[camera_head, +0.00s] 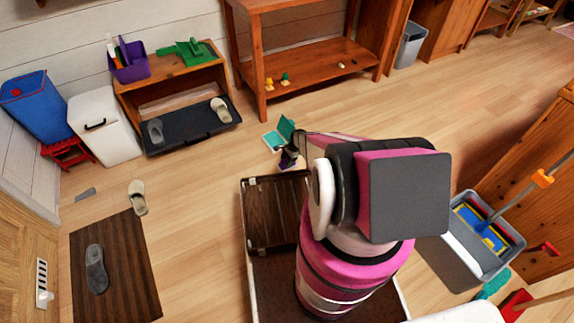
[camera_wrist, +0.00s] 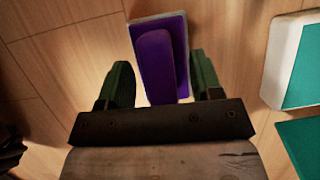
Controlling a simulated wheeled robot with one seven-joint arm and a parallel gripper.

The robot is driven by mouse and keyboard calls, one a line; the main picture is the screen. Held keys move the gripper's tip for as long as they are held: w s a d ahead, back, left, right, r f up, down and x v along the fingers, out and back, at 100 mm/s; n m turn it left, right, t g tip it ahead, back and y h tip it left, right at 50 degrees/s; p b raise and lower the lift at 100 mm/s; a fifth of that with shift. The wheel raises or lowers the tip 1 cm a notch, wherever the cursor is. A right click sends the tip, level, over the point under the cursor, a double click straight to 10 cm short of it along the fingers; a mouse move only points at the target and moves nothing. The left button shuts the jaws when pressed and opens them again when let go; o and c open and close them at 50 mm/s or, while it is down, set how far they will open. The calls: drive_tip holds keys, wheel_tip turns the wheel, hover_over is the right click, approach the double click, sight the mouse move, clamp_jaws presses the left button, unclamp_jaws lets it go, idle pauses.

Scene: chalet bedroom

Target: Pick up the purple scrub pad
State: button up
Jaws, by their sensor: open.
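The purple scrub pad (camera_wrist: 178,28) lies on the wood floor in the wrist view, with a raised purple grip along its middle and a pale edge. My gripper (camera_wrist: 160,66) is open, with one dark green finger on each side of the pad's grip. Small gaps show between the fingers and the purple grip, and the pad's near end is hidden behind the gripper body. In the head view a small purple patch of the pad (camera_head: 287,161) shows beneath my gripper (camera_head: 291,152), mostly hidden by it.
A teal and white open case (camera_head: 280,134) lies close by; it shows at the right of the wrist view (camera_wrist: 292,62). A brown tray (camera_head: 270,215) lies near my base. A low wooden bench (camera_head: 175,80) and a shelf (camera_head: 310,65) stand behind.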

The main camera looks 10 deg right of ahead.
drive_tip(key=c, duration=1.1)
drive_tip(key=shift+r, duration=0.15)
drive_tip(key=shift+r, duration=0.6)
drive_tip(key=r, duration=0.2)
drive_tip(key=s+a+r, duration=0.1)
drive_tip(key=shift+r, duration=0.25)
drive_tip(key=s+a+r, duration=0.1)
drive_tip(key=a+r, duration=0.1)
drive_tip(key=a, duration=0.1)
drive_tip(key=s+a+r, duration=0.2)
drive_tip(key=a, duration=0.1)
drive_tip(key=s+a+r, duration=0.2)
drive_tip(key=a, duration=0.1)
